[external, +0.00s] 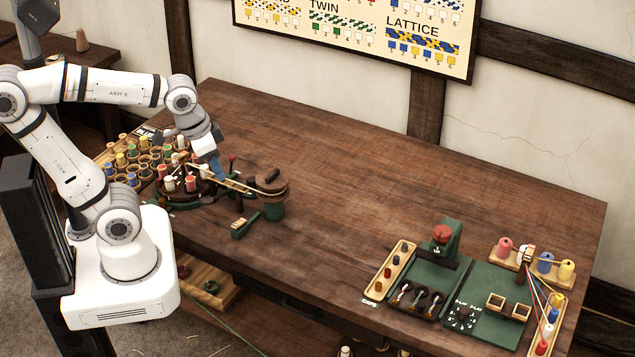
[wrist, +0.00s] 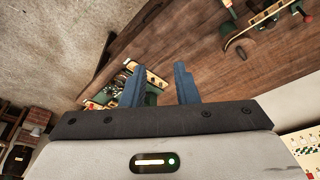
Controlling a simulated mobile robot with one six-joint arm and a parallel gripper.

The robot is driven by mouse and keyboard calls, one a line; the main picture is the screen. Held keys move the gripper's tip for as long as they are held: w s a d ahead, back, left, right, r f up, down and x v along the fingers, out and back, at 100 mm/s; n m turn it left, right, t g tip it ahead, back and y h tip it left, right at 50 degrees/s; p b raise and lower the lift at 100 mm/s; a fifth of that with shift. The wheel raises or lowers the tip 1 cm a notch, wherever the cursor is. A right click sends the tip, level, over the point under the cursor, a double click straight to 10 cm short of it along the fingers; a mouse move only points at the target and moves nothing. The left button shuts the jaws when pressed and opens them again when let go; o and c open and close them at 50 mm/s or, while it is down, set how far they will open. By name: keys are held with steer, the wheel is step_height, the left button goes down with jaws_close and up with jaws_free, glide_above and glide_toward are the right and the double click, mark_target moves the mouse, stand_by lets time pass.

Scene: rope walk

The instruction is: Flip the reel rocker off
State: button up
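The dark wooden reel (external: 271,184) sits on a green stand towards the left part of the bench. A small green block with a pale top (external: 244,227) lies in front of it near the bench edge. It may be the reel rocker, but its switch position is too small to tell. My gripper (external: 212,164) is above the bench, left of the reel and near the round spool stand. In the wrist view my gripper (wrist: 158,78) shows two blue fingers spread apart with nothing between them. I cannot make out the rocker in the wrist view.
A rack of coloured spools (external: 135,160) and a round spool stand (external: 184,190) crowd the bench's left end. Green panels with a red-knobbed device (external: 441,234) and a strung spool board (external: 518,262) stand at the right. The bench middle is clear.

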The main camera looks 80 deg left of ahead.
steer(key=w+a+f+n+g+b, duration=0.1)
steer(key=w+a+f+b, duration=0.1)
steer(key=a+f, duration=0.1)
steer(key=w+a+f+n+g+b, duration=0.1)
steer(key=w+a+f+b, duration=0.1)
steer(key=a+f, duration=0.1)
steer(key=w+a+f+n+g+b, duration=0.1)
steer(key=w+a+f+n+b, duration=0.1)
steer(key=a+f, duration=0.1)
steer(key=shift+w+a, duration=0.1)
steer(key=shift+a, duration=0.5)
jaws_close()
steer(key=w+a+f+n+g+h+b, duration=0.1)
steer(key=a+f+n+b, duration=0.3)
steer(key=a+f, duration=0.7)
steer(key=shift+w+a+g+h+b, duration=0.15)
steer(key=shift+a+g+h+b, duration=0.4)
steer(key=shift+a+b, duration=0.3)
